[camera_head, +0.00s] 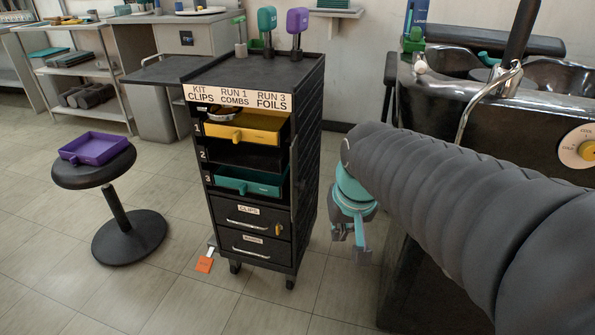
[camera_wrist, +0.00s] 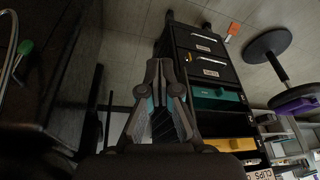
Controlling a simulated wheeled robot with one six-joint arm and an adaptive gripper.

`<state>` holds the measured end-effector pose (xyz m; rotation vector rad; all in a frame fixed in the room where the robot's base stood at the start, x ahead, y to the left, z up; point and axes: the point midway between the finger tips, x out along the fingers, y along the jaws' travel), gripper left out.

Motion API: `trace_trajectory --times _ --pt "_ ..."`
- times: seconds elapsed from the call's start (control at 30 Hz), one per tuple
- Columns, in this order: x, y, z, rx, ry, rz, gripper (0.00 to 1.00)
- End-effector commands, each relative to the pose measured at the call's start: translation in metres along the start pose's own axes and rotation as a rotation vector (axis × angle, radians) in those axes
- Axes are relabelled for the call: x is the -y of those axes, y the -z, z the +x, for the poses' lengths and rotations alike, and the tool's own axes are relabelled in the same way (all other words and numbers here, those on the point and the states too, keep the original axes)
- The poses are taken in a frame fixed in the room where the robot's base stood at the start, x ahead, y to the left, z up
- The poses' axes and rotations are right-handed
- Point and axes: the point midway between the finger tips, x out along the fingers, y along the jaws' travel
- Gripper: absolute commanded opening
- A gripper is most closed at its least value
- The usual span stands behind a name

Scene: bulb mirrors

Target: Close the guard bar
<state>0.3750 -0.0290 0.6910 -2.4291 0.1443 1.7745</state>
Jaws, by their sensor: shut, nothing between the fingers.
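The black trolley (camera_head: 310,165) stands in the middle of the head view. A dark upright strip (camera_head: 294,190) runs along its right front edge; it may be the guard bar, but I cannot tell surely. Slot 1 holds a yellow tray (camera_head: 245,127), slot 2 is an empty dark opening (camera_head: 243,155), and slot 3 holds a teal tray (camera_head: 250,181). Both trays stick out a little. My gripper (camera_head: 350,245) hangs right of the trolley, apart from it, shut and empty. In the wrist view its closed fingertips (camera_wrist: 160,65) lie left of the trolley drawers (camera_wrist: 203,65).
A purple tray (camera_head: 93,148) rests on a round black stool (camera_head: 128,232) at left. Two labelled drawers (camera_head: 250,216) are shut below the slots. An orange tag (camera_head: 204,264) lies by the trolley's foot. A black wash basin unit (camera_head: 470,110) stands at right. Floor before the trolley is clear.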

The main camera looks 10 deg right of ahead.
Motion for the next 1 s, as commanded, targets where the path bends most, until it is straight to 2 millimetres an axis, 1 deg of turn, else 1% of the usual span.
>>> trace_trajectory --times 0.03,0.17,0.2,0.27,0.4,0.47,0.5,0.6,0.67,0.73,0.8,0.9,1.0 --pt "-0.002 0.016 0.007 0.021 0.006 0.051 0.00" --pt "-0.005 0.056 0.018 0.068 0.025 0.221 0.00" --pt "-0.006 0.069 0.021 0.083 0.031 0.284 0.00" --pt "-0.007 0.088 0.026 0.107 0.041 0.386 0.00" --pt "-0.010 0.135 0.037 0.165 0.064 0.664 0.00" --pt "-0.011 0.154 0.041 0.193 0.073 0.798 0.00" --pt "-0.011 0.166 0.042 0.211 0.078 0.884 0.00" --pt "-0.008 0.191 0.041 0.253 0.089 1.084 0.00" --pt "-0.006 0.203 0.037 0.276 0.094 1.197 0.00" --pt "-0.001 0.216 0.028 0.302 0.100 1.325 0.00" --pt "0.005 0.225 0.014 0.324 0.108 1.451 0.00" --pt "0.012 0.230 -0.003 0.361 0.105 1.616 0.00" --pt "0.016 0.226 -0.006 0.405 0.074 1.747 0.00"
